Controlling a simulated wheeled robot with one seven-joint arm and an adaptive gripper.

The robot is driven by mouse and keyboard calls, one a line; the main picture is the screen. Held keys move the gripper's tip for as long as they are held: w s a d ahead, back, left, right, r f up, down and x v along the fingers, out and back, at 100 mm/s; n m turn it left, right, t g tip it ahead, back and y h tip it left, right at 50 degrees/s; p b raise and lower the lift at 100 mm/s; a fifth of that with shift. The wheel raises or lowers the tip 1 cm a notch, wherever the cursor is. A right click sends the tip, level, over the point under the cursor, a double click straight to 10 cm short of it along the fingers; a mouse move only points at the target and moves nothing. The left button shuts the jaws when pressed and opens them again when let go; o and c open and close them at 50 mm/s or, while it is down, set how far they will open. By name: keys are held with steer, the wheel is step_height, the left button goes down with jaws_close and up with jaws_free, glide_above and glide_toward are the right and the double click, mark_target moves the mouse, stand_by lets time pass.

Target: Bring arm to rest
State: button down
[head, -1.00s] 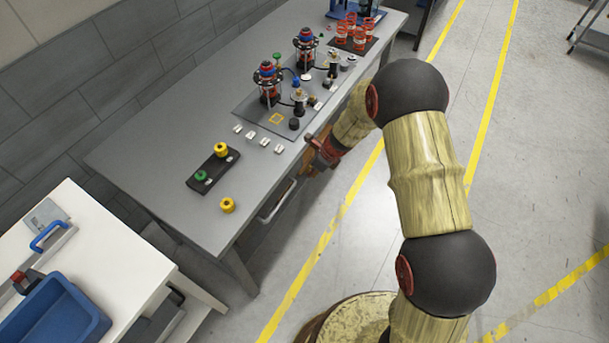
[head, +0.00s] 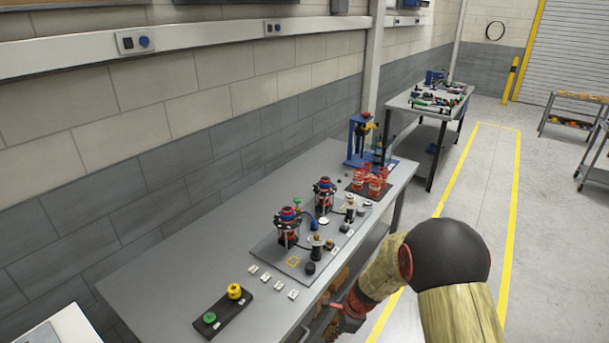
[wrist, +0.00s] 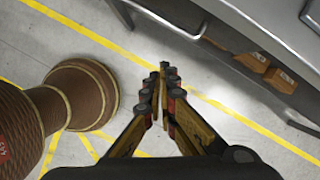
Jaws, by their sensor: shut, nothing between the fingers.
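My gripper (wrist: 164,90) is shut and empty in the wrist view. It points down over the floor, beside the grey bench (wrist: 240,35), with nothing touching its fingertips. In the head view my wooden arm is bent at the lower right, and the gripper (head: 338,318) shows partly at the bench's front edge, its fingertips hard to make out.
The bench (head: 180,268) holds a chassis plate with two red and blue assemblies (head: 287,226), red springs (head: 370,182), small white blocks and a black tray (head: 222,312) with yellow and green knobs. Brown boxes (wrist: 251,61) sit under the bench.

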steer(key=s+d+r+n+t+h+b, duration=0.1)
steer(key=s+d+r+n, duration=0.2)
steer(key=s+r+n, duration=0.3)
steer(key=s+d+r+n+t+h+b, duration=0.1)
steer(key=s+d+r+n, duration=0.3)
steer(key=s+r, duration=0.7)
steer(key=s+d+r+n+t+h+b, duration=0.1)
steer(key=s+r+n, duration=0.7)
steer(key=r, duration=0.8)
steer(key=s+d+t+b, duration=0.1)
steer(key=d, duration=0.1)
steer(key=shift+s+d+r+n+t+h, duration=0.15)
steer(key=shift+s+d+n+t+h, duration=0.1)
steer(key=shift+d+n+t+h, duration=0.15)
